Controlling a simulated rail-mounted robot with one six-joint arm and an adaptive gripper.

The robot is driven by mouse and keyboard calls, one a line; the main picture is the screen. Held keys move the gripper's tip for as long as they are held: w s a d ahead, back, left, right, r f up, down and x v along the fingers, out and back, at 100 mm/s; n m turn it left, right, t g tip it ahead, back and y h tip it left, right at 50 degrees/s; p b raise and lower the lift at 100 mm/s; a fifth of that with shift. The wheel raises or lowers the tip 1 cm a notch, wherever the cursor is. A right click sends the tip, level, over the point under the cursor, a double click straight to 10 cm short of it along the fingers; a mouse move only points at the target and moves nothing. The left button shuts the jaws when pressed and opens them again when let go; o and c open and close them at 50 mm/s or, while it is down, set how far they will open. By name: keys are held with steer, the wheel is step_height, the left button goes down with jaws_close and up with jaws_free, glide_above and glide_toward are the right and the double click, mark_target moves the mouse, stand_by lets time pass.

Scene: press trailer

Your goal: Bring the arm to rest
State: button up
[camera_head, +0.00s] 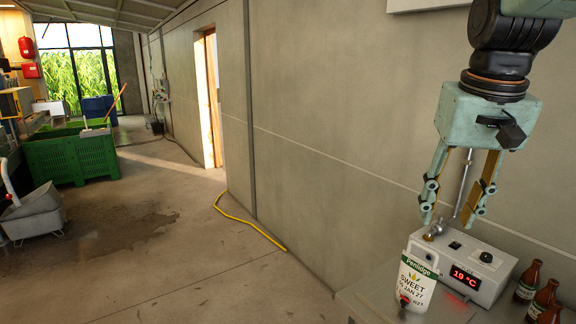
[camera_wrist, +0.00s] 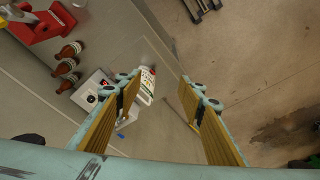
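My gripper (camera_head: 455,208) hangs pointing down at the right of the head view, above the bench with the grey control box. Its two fingers are spread apart with nothing between them. The wrist view also shows my gripper (camera_wrist: 163,92) with its fingers wide apart and empty. Below and between the fingers in that view are part of a white labelled container (camera_wrist: 147,84) and the bench surface. In the head view the gripper is over the box, apart from it as far as I can tell.
A grey control box (camera_head: 484,268) with a red display stands on the bench (camera_head: 364,297), behind the white labelled container (camera_head: 414,284). Several brown bottles (camera_head: 528,281) stand at the right. A concrete wall (camera_head: 330,120) runs behind. Open floor lies left, with a yellow hose (camera_head: 252,226) and green crate (camera_head: 70,157).

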steer(key=s+a+f+b, duration=0.1)
steer(key=s+a+f, duration=0.1)
steer(key=s, duration=0.6)
steer(key=s+a+f+n+t+b, duration=0.1)
steer(key=s+a+f, duration=0.2)
steer(key=s, duration=0.5)
steer(key=s+a+f+n+b, duration=0.1)
steer(key=s+a, duration=0.3)
steer(key=s, duration=0.4)
steer(key=shift+a+f, duration=0.3)
steer(key=shift+f, duration=0.6)
